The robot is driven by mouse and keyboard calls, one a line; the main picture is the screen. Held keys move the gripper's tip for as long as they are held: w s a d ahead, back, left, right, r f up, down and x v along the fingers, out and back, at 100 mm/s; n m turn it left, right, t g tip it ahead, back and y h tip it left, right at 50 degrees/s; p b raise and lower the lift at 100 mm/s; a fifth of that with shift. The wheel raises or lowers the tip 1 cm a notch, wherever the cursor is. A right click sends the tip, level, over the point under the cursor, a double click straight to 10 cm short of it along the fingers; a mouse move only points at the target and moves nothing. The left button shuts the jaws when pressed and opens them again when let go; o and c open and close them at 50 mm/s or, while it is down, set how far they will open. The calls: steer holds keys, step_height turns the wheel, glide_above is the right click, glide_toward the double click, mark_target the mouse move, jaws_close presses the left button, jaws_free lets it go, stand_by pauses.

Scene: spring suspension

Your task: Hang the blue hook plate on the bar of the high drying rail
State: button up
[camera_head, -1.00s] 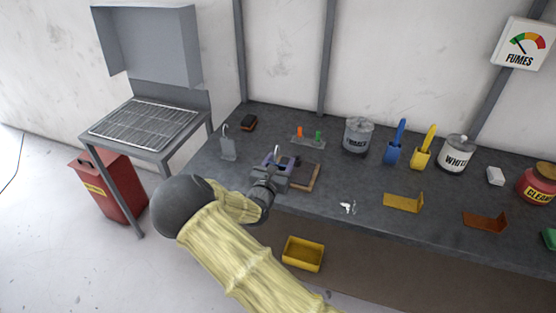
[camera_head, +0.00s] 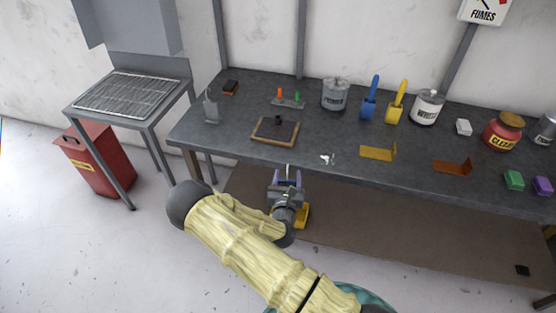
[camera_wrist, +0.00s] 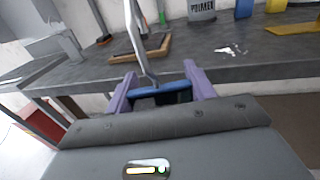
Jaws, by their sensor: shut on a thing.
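My gripper (camera_head: 287,178) is in front of the bench's front edge in the head view. In the wrist view its two purple fingers (camera_wrist: 160,88) are shut on the blue hook plate (camera_wrist: 168,96). Only the plate's blue upper edge and dark face show between the fingers. The plate's grey metal hook (camera_wrist: 136,40) rises up from it, tilted a little. In the head view the plate is too small and covered to make out well. I see no high drying rail in either view.
The grey bench (camera_head: 225,135) holds a framed dark pad (camera_head: 275,131), a grey hook plate (camera_head: 211,108), cans, scoops and brackets. A grill-topped stand (camera_head: 128,95) and red bin (camera_head: 95,160) are at left. A yellow bin (camera_head: 302,215) is below my gripper. Floor at lower left is clear.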

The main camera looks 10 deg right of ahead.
steer(key=s+d+f+n+y, duration=0.2)
steer(key=s+d+f+y, duration=0.1)
steer(key=s+f, duration=0.5)
steer(key=shift+s+d+f+y, duration=0.15)
steer(key=shift+s+d+y, duration=0.2)
steer(key=shift+d, duration=0.4)
